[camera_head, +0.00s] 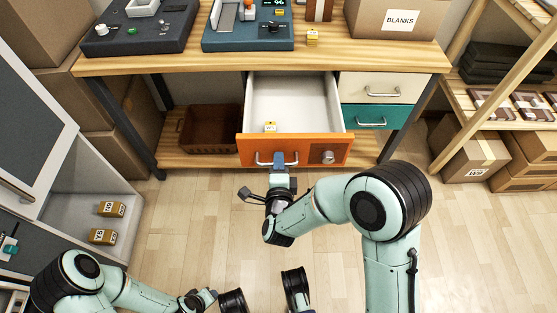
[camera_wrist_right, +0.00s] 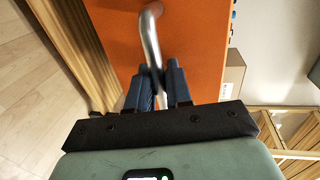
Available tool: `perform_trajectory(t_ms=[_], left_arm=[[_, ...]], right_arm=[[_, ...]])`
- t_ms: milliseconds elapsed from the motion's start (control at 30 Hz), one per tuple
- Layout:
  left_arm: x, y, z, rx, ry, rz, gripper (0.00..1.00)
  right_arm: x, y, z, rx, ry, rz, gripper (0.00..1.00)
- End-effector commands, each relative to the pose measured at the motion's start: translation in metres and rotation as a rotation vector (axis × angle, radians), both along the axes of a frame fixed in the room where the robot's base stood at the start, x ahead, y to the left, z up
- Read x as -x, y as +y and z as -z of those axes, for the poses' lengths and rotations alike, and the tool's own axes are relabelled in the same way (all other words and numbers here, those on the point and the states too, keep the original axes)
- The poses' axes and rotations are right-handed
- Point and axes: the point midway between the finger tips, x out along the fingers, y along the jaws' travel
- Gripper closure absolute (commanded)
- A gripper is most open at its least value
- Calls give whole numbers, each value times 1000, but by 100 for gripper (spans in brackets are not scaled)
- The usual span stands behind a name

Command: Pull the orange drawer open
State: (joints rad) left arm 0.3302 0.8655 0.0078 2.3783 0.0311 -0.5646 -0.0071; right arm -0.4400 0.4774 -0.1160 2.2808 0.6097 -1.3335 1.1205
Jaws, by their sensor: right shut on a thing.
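The orange drawer (camera_head: 242,148) under the wooden workbench is pulled well out, and its pale interior shows. A small item with a yellow part (camera_head: 270,127) lies inside near the front. The drawer front has a silver bar handle (camera_head: 262,161) and a round lock (camera_head: 328,157). My right gripper (camera_head: 279,164) is at the handle. In the right wrist view, its blue fingers (camera_wrist_right: 158,82) are shut around the silver handle (camera_wrist_right: 151,40), with the orange front beyond.
A cream drawer (camera_head: 383,90) and a teal drawer (camera_head: 366,117) beside the orange one are shut. A brown crate (camera_head: 195,130) stands on the lower shelf. An open grey cabinet (camera_head: 62,215) is at left. Wooden floor (camera_head: 185,210) before the bench is clear around my arms.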

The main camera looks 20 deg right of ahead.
Motion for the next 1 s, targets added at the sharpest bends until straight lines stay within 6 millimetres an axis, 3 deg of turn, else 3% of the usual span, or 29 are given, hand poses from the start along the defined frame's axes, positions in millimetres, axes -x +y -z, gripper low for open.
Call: perform_trajectory(t_ms=[600, 633, 667, 1000], left_arm=[[3, 0, 3, 1, 11, -1, 57], [3, 0, 3, 1, 11, -1, 57], [3, 0, 3, 1, 11, -1, 57], [3, 0, 2, 1, 9, 0, 57]], right_arm=[[5, 2, -1, 0, -3, 0, 100], [5, 2, -1, 0, -3, 0, 71], [5, 2, -1, 0, -3, 0, 65], [7, 3, -1, -1, -1, -1, 65]])
